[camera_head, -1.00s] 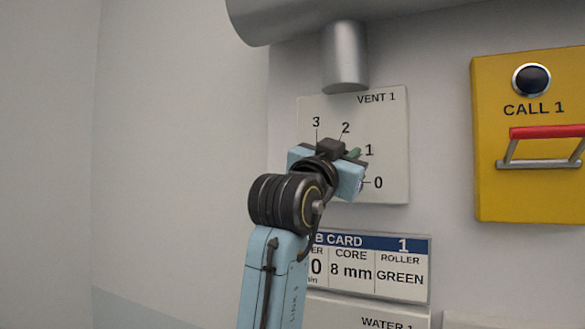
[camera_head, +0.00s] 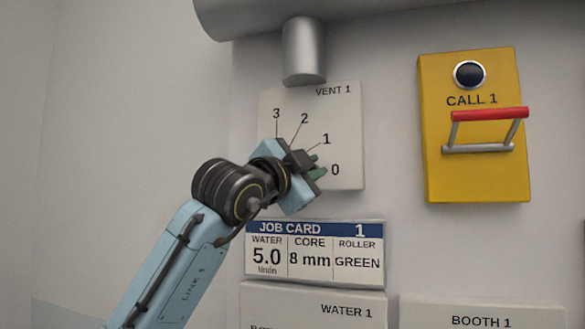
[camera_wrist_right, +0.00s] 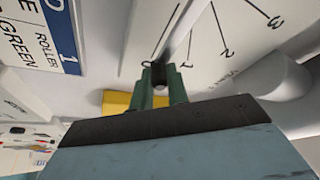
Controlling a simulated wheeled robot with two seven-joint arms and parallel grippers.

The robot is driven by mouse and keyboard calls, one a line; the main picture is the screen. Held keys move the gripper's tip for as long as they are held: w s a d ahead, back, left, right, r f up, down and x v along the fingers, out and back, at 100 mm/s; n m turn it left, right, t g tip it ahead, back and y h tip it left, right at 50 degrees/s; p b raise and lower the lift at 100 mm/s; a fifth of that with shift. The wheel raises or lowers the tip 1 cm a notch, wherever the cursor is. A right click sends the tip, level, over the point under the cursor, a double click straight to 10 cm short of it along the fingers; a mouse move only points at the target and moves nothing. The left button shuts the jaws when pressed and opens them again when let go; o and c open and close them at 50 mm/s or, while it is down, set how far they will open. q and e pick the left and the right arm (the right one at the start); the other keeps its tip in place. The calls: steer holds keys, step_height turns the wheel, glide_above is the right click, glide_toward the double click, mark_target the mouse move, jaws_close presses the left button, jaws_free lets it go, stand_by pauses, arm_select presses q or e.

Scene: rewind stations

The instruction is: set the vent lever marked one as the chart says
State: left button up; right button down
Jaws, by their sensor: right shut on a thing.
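The vent plate marked VENT 1 (camera_head: 345,110) is on the wall, with marks 0 to 3 in an arc. My right gripper (camera_head: 317,165) is in front of its lower right part, green fingertips near the 0 and 1 marks. In the right wrist view the green fingers (camera_wrist_right: 160,92) are shut on the dark end of the vent lever (camera_wrist_right: 160,75). The lever's end shows near the 0 and 1 marks; I cannot tell exactly which it points at. In the head view the gripper hides most of the lever. My left gripper is not in view.
The job card (camera_head: 315,252) below reads WATER 5.0, CORE 8 mm, ROLLER GREEN. A yellow CALL 1 box (camera_head: 440,170) with a red-topped handle (camera_head: 490,114) is to the right. A grey pipe (camera_head: 303,50) hangs just above the plate. WATER 1 and BOOTH 1 panels are below.

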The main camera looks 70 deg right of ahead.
steer(key=shift+f, duration=0.15)
steer(key=c, duration=1.4)
jaws_free()
steer(key=shift+c, duration=0.2)
steer(key=shift+o, duration=0.4)
steer(key=shift+w, duration=0.1)
steer(key=b+v, duration=0.3)
steer(key=v, duration=1)
steer(key=shift+a, duration=0.15)
steer(key=shift+w, duration=0.15)
